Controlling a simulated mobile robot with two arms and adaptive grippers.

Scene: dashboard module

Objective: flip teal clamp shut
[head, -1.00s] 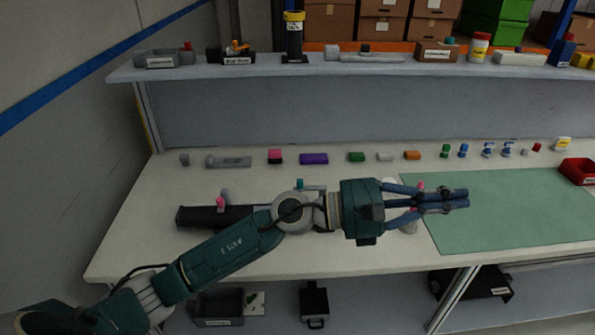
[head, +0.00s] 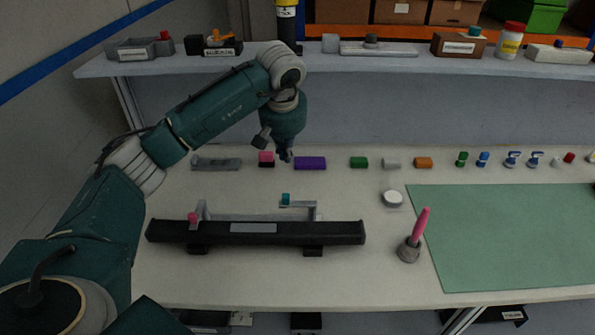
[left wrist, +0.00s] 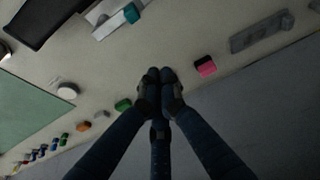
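The teal clamp is a grey lever with a teal tip (head: 286,199) at the right part of a long black module (head: 270,236) on the bench. Its lever runs left from a short grey upright; whether it is shut is unclear. A pink-tipped clamp (head: 193,218) is at the module's left part. My left gripper (head: 285,157) points down behind the module, near the row of blocks and apart from the teal clamp. In the left wrist view its fingertips (left wrist: 160,74) are together, with nothing visible between them. The teal tip (left wrist: 131,13) shows at the top there. My right gripper is out of view.
A pink-and-black block (head: 266,159) and a purple block (head: 310,163) are close to my left fingers. A white round piece (head: 392,198) and a pink-handled tool (head: 414,236) stand right of the module. A green mat (head: 500,235) lies farther right.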

